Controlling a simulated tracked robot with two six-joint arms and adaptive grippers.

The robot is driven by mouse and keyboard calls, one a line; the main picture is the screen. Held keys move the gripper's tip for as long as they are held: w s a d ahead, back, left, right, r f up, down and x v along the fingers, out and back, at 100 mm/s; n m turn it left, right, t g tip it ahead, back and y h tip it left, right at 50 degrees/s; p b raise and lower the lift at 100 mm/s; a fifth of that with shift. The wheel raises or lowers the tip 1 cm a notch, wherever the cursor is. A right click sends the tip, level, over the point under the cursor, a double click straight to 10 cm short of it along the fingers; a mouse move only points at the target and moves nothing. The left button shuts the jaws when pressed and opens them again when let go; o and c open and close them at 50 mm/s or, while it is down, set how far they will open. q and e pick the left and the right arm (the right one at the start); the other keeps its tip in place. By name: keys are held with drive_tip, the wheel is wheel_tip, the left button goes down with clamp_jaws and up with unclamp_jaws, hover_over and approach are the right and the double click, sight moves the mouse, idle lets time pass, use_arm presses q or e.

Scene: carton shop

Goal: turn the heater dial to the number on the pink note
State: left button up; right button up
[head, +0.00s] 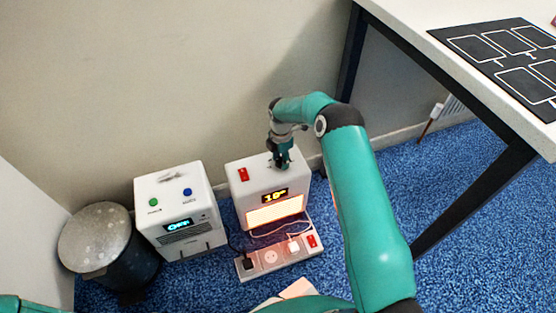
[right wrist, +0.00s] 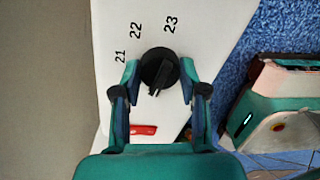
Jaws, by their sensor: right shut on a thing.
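The heater (head: 238,187) is a white box on the floor with a glowing orange front. Its small display (head: 275,196) shows orange digits, too blurred to read surely. The heater's black dial (right wrist: 160,68) is on its top face, with 21, 22 and 23 printed around it in the right wrist view. My right gripper (head: 283,160) is over the heater's top, shut on the dial, with a finger on each side in the right wrist view (right wrist: 159,82). The dial's ridge slants; its set number is unclear. No note is clearly readable. My left gripper is out of view.
A red switch (head: 243,174) is on the heater's top. A power strip (head: 256,267) lies before it. A white box with green and blue buttons (head: 164,186) and a dark bin (head: 97,235) stand left. A table (head: 412,22) is at right. A pale pinkish sheet (head: 298,288) lies low.

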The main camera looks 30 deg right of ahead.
sight(281, 158)
drive_tip(key=shift+w+d+r+n, duration=0.15)
drive_tip(key=shift+w+n, duration=0.1)
drive_tip(key=shift+n, duration=0.35)
drive_tip(key=o, duration=1)
drive_tip(key=shift+o, duration=0.7)
drive_tip(key=shift+s, duration=0.1)
wheel_tip(281, 158, up, 12)
drive_tip(key=shift+f, duration=0.2)
